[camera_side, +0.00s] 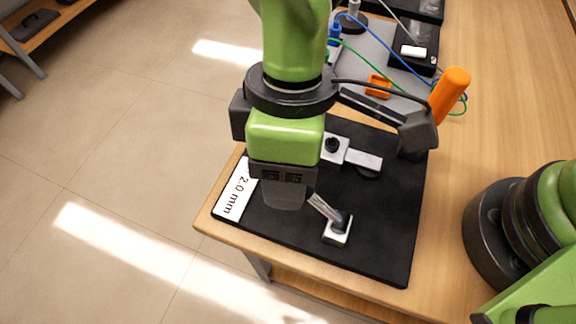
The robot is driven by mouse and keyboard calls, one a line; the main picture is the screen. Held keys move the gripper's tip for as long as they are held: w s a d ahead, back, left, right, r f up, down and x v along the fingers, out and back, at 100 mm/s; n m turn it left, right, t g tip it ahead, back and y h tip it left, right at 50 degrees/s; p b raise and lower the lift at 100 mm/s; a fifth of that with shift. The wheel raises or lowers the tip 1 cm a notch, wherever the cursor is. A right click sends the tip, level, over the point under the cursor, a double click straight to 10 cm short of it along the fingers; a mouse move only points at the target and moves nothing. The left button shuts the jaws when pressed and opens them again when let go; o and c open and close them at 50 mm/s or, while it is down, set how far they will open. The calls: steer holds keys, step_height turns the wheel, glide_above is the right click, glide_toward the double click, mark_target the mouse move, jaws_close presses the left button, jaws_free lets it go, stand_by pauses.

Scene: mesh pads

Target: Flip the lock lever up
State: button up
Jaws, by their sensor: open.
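A small white-and-metal fixture (338,235) sits on the black mat near its front edge. A silver lever (321,206) slants from its dark pivot up and left toward my gripper. A second white fixture (334,149) with a dark knob and a flat silver bar (364,160) lies farther back on the mat. I cannot tell for certain which one is the lock lever. My gripper (285,198) is open and points down over the mat, just left of the slanted lever's upper end. Its fingertips overlap in this view, and whether they touch the lever is unclear.
The black mat (380,235) lies on a wooden table (448,190), with a white "2.0 mm" label (234,195) on its left edge. Behind are an orange cylinder (452,90), an orange block (378,86), coloured cables and a black box (412,58). The mat's right side is clear.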

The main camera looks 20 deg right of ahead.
steer(key=shift+s+a+f, duration=0.1)
steer(key=shift+f, duration=0.4)
steer(key=shift+c, duration=0.2)
jaws_close()
steer(key=shift+s+d+r+t+y, duration=0.55)
steer(key=shift+s+r+t+y, duration=0.15)
steer(key=shift+y, duration=0.2)
steer(key=shift+s+d+r+t, duration=0.15)
steer(key=shift+d+t, duration=0.15)
steer(key=shift+t, duration=0.1)
steer(key=shift+o, duration=0.2)
jaws_free()
steer(key=v, duration=1)
steer(key=shift+d, duration=0.2)
